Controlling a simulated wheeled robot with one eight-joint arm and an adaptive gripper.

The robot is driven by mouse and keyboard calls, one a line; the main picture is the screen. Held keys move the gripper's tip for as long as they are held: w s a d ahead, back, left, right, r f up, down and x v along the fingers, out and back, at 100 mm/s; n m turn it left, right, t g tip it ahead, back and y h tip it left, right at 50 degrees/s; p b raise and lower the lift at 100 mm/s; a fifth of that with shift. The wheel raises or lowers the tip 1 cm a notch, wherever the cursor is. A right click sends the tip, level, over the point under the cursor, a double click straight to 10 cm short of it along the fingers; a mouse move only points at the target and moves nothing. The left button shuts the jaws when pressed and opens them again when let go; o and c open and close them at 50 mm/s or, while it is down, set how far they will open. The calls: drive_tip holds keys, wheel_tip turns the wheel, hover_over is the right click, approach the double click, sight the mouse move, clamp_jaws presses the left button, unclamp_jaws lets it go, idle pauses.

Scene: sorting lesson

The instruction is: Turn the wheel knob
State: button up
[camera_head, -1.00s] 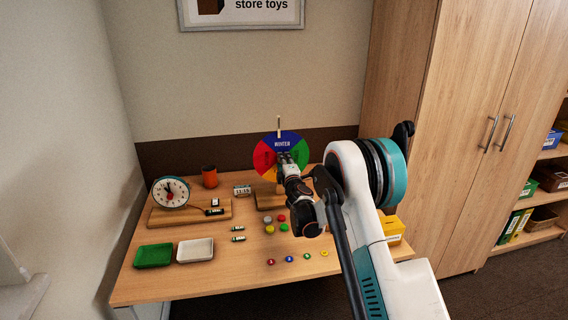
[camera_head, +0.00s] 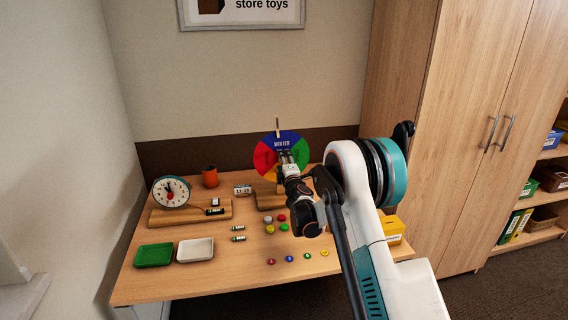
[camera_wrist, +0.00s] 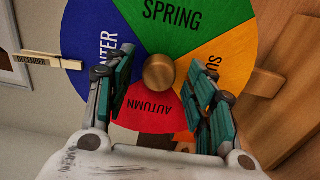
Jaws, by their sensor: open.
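The season wheel (camera_head: 265,158) stands upright at the back of the table, with the blue WINTER sector at its top in the head view. In the wrist view the wheel (camera_wrist: 190,35) fills the middle, with green, blue, red and orange sectors. Its round wooden knob (camera_wrist: 159,72) is at the hub. My gripper (camera_wrist: 167,75) is open, with one teal-padded finger on each side of the knob in the picture. A gap shows between each finger and the knob; I cannot tell the depth. In the head view my gripper (camera_head: 284,158) covers the knob.
A wooden peg marked DECEMBER (camera_wrist: 48,60) lies beside the blue sector.

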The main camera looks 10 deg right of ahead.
drive_tip(key=s, duration=1.2)
